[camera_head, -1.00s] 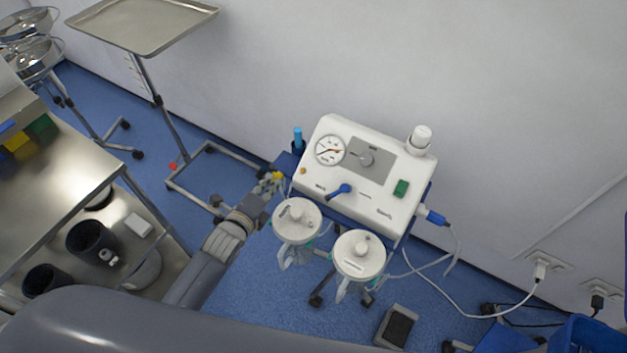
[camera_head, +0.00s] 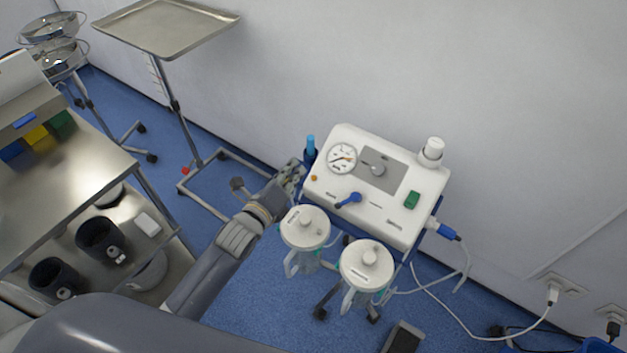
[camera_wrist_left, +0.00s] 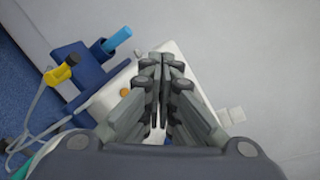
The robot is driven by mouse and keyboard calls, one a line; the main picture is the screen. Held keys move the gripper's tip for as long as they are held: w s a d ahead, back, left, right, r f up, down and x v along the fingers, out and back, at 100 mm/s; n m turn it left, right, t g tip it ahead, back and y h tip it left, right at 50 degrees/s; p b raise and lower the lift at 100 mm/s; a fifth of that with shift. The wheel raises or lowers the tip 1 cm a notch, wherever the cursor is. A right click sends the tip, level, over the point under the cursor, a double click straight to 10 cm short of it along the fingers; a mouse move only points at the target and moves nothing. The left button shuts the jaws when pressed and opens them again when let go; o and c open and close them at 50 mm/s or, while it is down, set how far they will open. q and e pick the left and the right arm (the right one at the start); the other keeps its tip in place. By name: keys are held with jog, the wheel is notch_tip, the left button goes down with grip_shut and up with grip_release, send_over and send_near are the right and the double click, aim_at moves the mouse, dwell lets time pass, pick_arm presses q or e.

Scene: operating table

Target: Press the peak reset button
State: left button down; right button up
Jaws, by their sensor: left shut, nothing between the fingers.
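The white suction machine (camera_head: 330,205) stands by the wall with a round gauge (camera_head: 342,158), a blue lever (camera_head: 349,199) and a green switch (camera_head: 412,200). A small orange button (camera_head: 314,178) sits at its left end below the gauge; no label is readable on it. My left gripper (camera_head: 297,168) is shut and empty, just left of the machine's left end. In the left wrist view the shut fingers (camera_wrist_left: 162,62) point over the white top, and the orange button (camera_wrist_left: 125,92) shows left of them, apart from them. My right gripper is out of view.
Two lidded suction jars (camera_head: 305,227) (camera_head: 366,265) hang in front of the machine. A blue holder (camera_wrist_left: 90,72) with a light-blue cylinder (camera_wrist_left: 117,38) and yellow connector (camera_wrist_left: 62,72) adjoins its left side. A steel table (camera_head: 60,180) stands left, a tray stand (camera_head: 165,25) behind.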

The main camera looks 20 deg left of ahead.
aim_at(314, 178)
pick_arm(q)
jog(key=w+d+f+b, duration=0.1)
jog(key=w+f+b, duration=0.3)
jog(key=f+b, duration=0.1)
jog(key=shift+d+f+b, duration=0.25)
jog(key=shift+f+b, duration=0.05)
jog(key=shift+f, duration=0.15)
jog(key=shift+f, duration=0.1)
dwell(1.1)
jog(key=shift+w+f, duration=0.2)
jog(key=shift+f, duration=0.05)
jog(key=shift+w+d+f+b, duration=0.15)
jog(key=shift+w+f+b, duration=0.05)
jog(key=shift+f+b, duration=0.2)
dwell(0.9)
jog(key=shift+r, duration=0.1)
jog(key=shift+s+r+p, duration=0.45)
jog(key=shift+r+p, duration=0.2)
jog(key=shift+p, duration=0.25)
